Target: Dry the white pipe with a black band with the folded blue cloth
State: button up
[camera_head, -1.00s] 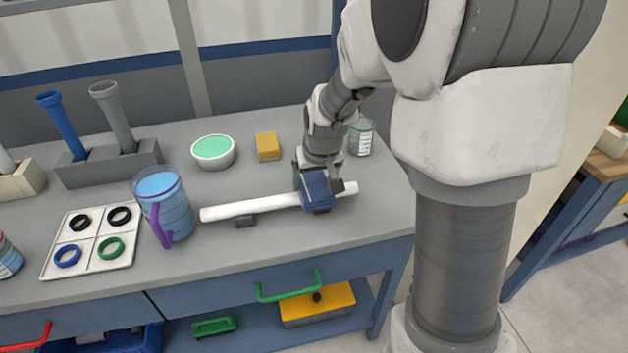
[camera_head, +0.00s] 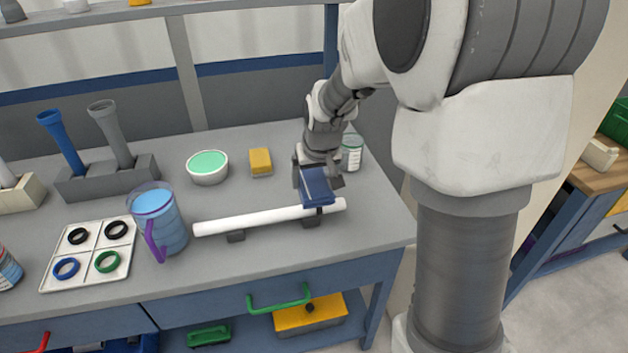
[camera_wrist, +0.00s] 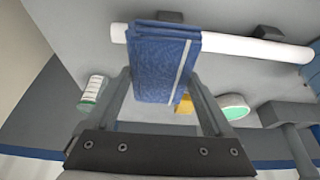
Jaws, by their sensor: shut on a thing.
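The white pipe (camera_head: 265,219) lies level across two dark supports near the table's front edge. It also shows in the wrist view (camera_wrist: 230,44). My gripper (camera_head: 319,172) is shut on the folded blue cloth (camera_head: 316,188), above and behind the pipe's right part. In the wrist view the cloth (camera_wrist: 158,65), with a pale stripe, hangs between my fingers (camera_wrist: 160,85) and overlaps the pipe. I cannot tell whether cloth and pipe touch.
A blue-filled pitcher (camera_head: 160,222) stands close to the pipe's left end. A green-topped bowl (camera_head: 207,168), yellow sponge (camera_head: 260,162) and jar (camera_head: 352,152) stand behind. A white tray (camera_head: 90,280) with coloured rings and a grey rack (camera_head: 105,180) holding pipes are left.

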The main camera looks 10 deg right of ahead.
jog(key=shift+r+p, duration=0.95)
jog(key=shift+r, duration=0.65)
